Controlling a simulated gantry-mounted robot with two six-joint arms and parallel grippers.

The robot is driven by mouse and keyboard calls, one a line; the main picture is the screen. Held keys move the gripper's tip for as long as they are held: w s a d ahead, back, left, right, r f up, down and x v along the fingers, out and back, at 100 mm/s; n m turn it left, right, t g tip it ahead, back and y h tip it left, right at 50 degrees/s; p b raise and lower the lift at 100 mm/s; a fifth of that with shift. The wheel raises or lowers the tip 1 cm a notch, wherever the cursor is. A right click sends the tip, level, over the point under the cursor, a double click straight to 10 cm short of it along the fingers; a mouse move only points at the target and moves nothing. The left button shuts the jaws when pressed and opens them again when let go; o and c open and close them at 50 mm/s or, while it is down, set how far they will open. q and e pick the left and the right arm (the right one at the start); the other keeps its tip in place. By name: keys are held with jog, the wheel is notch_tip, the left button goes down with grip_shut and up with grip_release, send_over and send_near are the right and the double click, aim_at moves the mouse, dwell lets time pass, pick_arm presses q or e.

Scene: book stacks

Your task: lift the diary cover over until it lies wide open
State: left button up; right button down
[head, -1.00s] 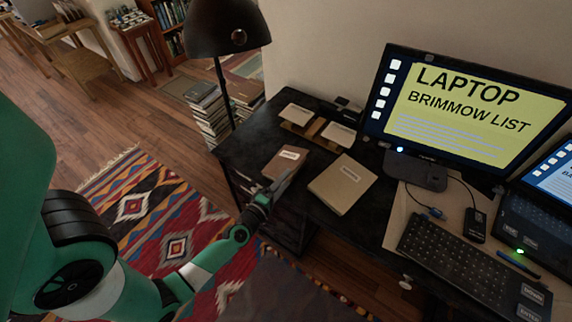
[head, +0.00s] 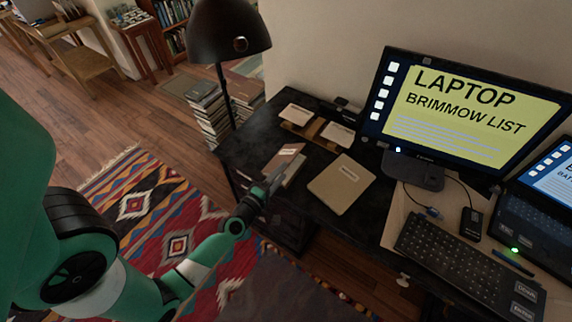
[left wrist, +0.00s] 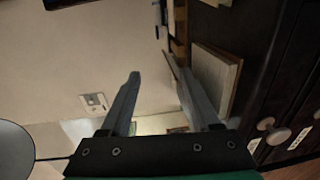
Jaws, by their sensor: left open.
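The diary (head: 284,157) is the smaller brown book with a pale label, at the left part of the black desk. Its cover appears partly raised and tilted, with a paler inside or page block showing at its right. My left gripper (head: 272,182) is at the diary's near edge. In the left wrist view, my left gripper (left wrist: 162,80) has its fingers apart. The diary's pale page block (left wrist: 216,76) lies right of the fingers there, and a thin edge like the cover stands by the right fingertip. Whether the finger touches it I cannot tell. My right gripper is not in view.
A larger tan book (head: 342,185) lies shut right of the diary. Behind are a holder with pale cards (head: 316,128) and a black lamp (head: 228,30). A monitor (head: 460,105) and keyboard (head: 465,255) stand at the right. Stacked books (head: 207,112) are on the floor.

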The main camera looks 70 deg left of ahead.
pick_arm(q)
jog(key=shift+a+r, duration=0.1)
jog(key=shift+r, duration=0.05)
jog(key=shift+s+a+r, duration=0.35)
jog(key=shift+a+r, duration=0.05)
jog(key=shift+r, duration=0.25)
jog(key=shift+s+a+r, duration=0.4)
jog(key=shift+a+r, duration=0.05)
jog(key=shift+r, duration=0.1)
jog(key=shift+s+a+r, duration=0.45)
jog(key=shift+a+r, duration=0.1)
jog(key=shift+a, duration=0.05)
jog(key=shift+s+a, duration=0.1)
